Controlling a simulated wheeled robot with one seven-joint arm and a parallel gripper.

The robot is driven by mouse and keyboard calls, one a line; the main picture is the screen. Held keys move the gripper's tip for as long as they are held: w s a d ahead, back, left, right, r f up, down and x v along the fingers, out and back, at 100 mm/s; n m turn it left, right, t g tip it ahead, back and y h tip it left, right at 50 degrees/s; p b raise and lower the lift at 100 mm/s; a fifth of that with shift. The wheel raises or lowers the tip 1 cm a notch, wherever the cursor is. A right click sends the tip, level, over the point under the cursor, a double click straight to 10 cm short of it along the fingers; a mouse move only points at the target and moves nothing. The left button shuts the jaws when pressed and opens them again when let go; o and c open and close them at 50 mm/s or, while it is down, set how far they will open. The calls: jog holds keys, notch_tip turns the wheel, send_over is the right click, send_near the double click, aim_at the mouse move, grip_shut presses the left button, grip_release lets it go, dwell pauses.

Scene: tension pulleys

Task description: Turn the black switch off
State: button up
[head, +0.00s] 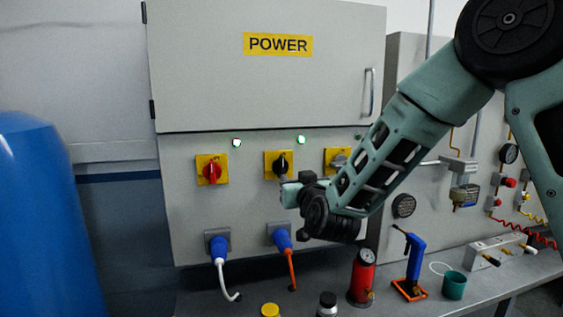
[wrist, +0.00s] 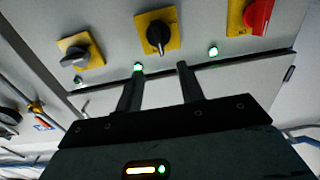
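The black switch (head: 282,164) is a rotary knob on a yellow square plate, the middle of three on the grey cabinet front. Its handle looks about upright. It also shows in the wrist view (wrist: 158,36), top centre, where the picture is turned over. My gripper (head: 287,184) is just below the switch in the head view. In the wrist view my gripper (wrist: 157,72) has its two dark fingers apart, with nothing between them. The knob lies beyond the fingertips, roughly in line with the gap. I see no contact.
A red switch (head: 211,170) and a grey switch (head: 338,160) flank the black one. Green lights (head: 301,140) glow above. A blue plug (head: 281,239) with an orange cable sits below. A red cylinder (head: 363,277) and blue tool (head: 414,256) stand on the bench.

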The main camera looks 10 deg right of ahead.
aim_at(283, 166)
jog(key=w+p, duration=0.5)
jog(key=w, duration=0.6)
jog(key=shift+r, duration=0.1)
jog(key=shift+w, duration=0.7)
grip_shut()
